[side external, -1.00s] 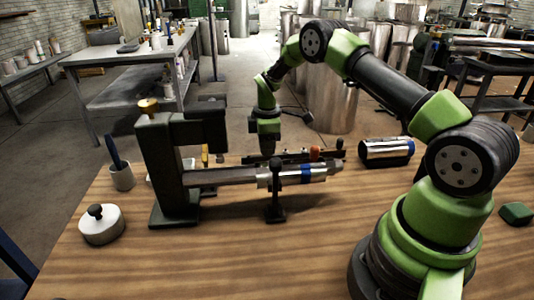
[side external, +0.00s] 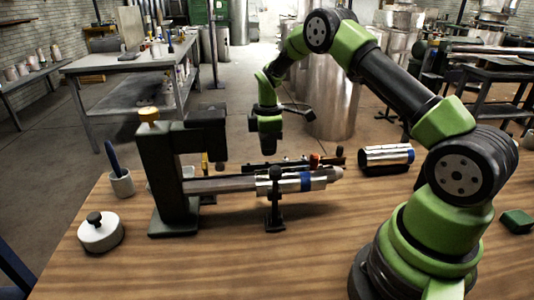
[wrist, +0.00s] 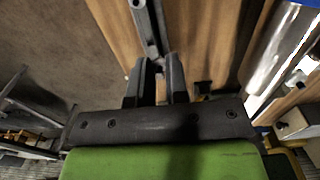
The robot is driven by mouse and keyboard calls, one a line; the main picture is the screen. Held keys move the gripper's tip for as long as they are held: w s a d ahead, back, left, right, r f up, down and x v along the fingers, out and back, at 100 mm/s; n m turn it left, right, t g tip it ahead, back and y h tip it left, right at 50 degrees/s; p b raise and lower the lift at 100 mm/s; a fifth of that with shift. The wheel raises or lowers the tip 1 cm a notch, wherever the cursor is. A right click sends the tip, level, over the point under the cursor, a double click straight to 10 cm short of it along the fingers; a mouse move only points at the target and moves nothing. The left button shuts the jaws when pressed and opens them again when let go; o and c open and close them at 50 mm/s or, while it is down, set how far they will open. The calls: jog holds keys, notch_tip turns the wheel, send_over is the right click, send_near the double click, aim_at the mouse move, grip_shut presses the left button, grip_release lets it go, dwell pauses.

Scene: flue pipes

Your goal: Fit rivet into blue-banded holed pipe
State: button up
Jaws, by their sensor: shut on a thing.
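The blue-banded pipe (side external: 322,179) is silver and lies level above the wooden table, carried by a small dark stand. Its blue band (side external: 306,181) is near its right end. In the wrist view the shiny pipe (wrist: 283,48) runs along the right side. My gripper (side external: 269,150) points down behind the pipe, above the dark rack, clear of both. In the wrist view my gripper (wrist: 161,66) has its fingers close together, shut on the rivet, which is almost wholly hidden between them. The hole in the pipe cannot be made out.
A dark rack (side external: 290,163) with an orange piece lies behind the pipe. A tall dark clamp frame (side external: 165,170) stands at the left. A banded shiny cylinder (side external: 385,153) lies at the back right. The front of the table is clear.

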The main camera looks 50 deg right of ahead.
jog(key=s+a+r, duration=0.3)
jog(key=s+r, duration=0.2)
jog(key=r, duration=0.1)
notch_tip(320, 180, up, 3)
send_over(292, 173)
jog(key=shift+w+d+f, duration=0.1)
jog(key=shift+w+d, duration=0.1)
jog(key=shift+d, duration=0.25)
jog(key=shift+f, duration=0.15)
jog(key=shift+f, duration=2.65)
jog(key=shift+f, duration=0.2)
jog(key=o, duration=0.8)
